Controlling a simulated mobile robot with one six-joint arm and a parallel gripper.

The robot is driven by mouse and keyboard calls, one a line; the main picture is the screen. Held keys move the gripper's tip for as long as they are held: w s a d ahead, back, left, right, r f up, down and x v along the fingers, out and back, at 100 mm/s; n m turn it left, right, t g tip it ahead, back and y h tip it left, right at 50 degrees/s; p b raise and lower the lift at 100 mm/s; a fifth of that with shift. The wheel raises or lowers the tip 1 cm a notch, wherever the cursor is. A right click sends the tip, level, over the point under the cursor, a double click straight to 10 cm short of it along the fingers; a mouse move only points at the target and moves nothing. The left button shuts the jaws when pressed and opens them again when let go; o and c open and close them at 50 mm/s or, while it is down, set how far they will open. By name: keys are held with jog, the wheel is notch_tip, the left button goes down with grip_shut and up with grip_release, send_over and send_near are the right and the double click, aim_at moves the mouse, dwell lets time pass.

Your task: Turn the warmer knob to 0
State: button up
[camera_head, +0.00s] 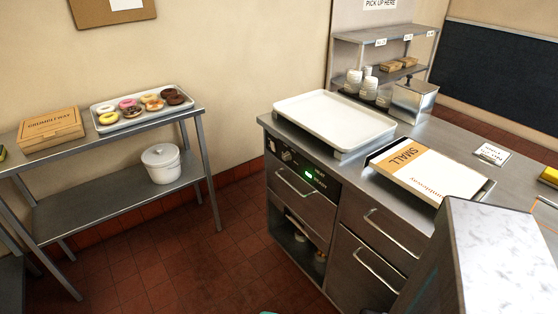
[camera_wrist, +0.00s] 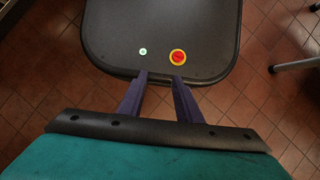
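The warmer's dark control panel (camera_head: 300,166) is on the front of the steel counter, in the middle of the head view. A small round knob (camera_head: 287,155) sits toward its left end, left of a lit green display (camera_head: 309,176). The knob's pointer and markings are too small to read. My gripper (camera_wrist: 160,77) shows in the wrist view with its two dark fingers apart and nothing between them. It points down over my own base, away from the panel. The knob is not in the wrist view.
A white tray (camera_head: 333,112) and a box marked SMALL (camera_head: 425,172) lie on the counter. Drawer handles (camera_head: 295,183) stick out below the panel. A steel table (camera_head: 105,202) with donuts stands at left. The tiled floor (camera_head: 190,260) between is clear.

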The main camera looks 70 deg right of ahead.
jog(key=shift+o, duration=1.4)
jog(key=w+d+r+m+t+h+b, duration=0.1)
jog(key=w+d+m+h+b, duration=0.1)
jog(key=w+d, duration=0.5)
jog(key=w+d+r+m+h+b, duration=0.2)
jog(key=w+d+m+b, duration=0.1)
jog(key=d, duration=0.9)
jog(key=w+d+r+m+t+h+b, duration=0.1)
jog(key=w+d+m+h+b, duration=0.1)
jog(key=w+d, duration=0.5)
jog(key=d+r+m+h+b, duration=0.25)
jog(key=d+r, duration=0.35)
jog(key=d, duration=0.5)
jog(key=d+r+m+h+b, duration=0.2)
jog(key=d+r+m, duration=0.2)
jog(key=d+r, duration=0.55)
jog(key=m+g+h+b, duration=0.5)
jog(key=m, duration=0.3)
send_near(284, 158)
jog(key=v, duration=0.5)
jog(key=shift+w+a+f, duration=0.15)
jog(key=shift+a+f, duration=0.05)
jog(key=shift+a, duration=0.1)
jog(key=x, duration=1.3)
jog(key=shift+d+r+p, duration=0.15)
jog(key=shift+d+p, duration=0.2)
jog(key=shift+p, duration=0.05)
